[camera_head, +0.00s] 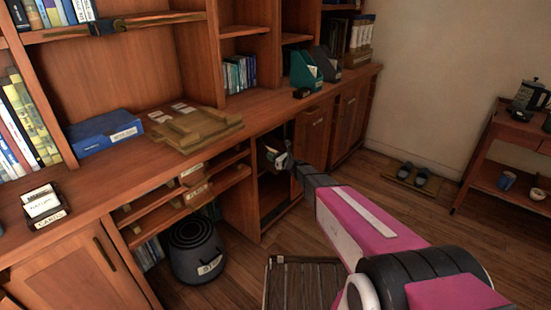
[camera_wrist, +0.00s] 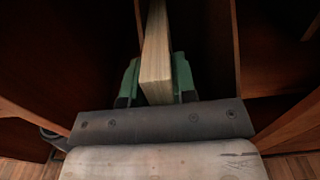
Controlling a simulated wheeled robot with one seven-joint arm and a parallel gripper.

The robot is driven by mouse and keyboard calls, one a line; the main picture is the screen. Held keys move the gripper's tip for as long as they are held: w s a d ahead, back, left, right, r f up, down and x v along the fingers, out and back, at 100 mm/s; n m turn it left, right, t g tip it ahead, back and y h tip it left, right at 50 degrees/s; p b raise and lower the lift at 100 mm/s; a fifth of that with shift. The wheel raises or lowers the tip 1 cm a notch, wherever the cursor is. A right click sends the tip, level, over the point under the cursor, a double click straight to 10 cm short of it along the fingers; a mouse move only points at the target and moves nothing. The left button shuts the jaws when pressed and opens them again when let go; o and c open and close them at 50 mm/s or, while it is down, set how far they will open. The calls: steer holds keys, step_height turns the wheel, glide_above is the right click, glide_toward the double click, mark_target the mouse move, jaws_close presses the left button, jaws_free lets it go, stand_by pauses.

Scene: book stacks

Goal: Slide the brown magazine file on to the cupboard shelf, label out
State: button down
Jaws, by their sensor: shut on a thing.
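My gripper (camera_wrist: 157,82) shows in the wrist view with its green fingers on both sides of a pale brown, narrow upright thing (camera_wrist: 156,45), which looks like the magazine file. The fingers are shut on it. Its near edge faces the wrist camera; no label can be made out. It stands inside a dark wooden compartment of the cupboard, close to a thin upright divider (camera_wrist: 138,18). In the head view my gripper (camera_head: 276,155) reaches into the open cupboard (camera_head: 265,222) below the counter. There the held file is hidden or too small to tell.
A dark bin (camera_head: 196,250) stands on the floor left of the cupboard.

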mark_target(259, 151)
steer(key=shift+x, duration=4.7)
steer(key=shift+r, duration=0.1)
steer(key=shift+f, duration=0.6)
steer(key=c, duration=0.8)
jaws_free()
steer(key=shift+c, duration=0.2)
steer(key=shift+s+f, duration=0.1)
steer(key=v, duration=1)
steer(key=shift+s+d, duration=0.2)
steer(key=s+d+r+n+g+h, duration=0.1)
steer(key=s+d+n+g, duration=0.15)
steer(key=s+n, duration=0.3)
steer(key=s+d+n+g, duration=0.1)
steer(key=s+n+g, duration=0.2)
steer(key=s+n, duration=0.3)
steer(key=s+d+r+n+g+h, duration=0.2)
steer(key=s+d+n+g+h, duration=0.3)
steer(key=s+d+n+h, duration=0.8)
steer(key=s+d+n, duration=0.1)
steer(key=s+d, duration=0.8)
steer(key=s, duration=0.1)
steer(key=shift+s, duration=0.35)
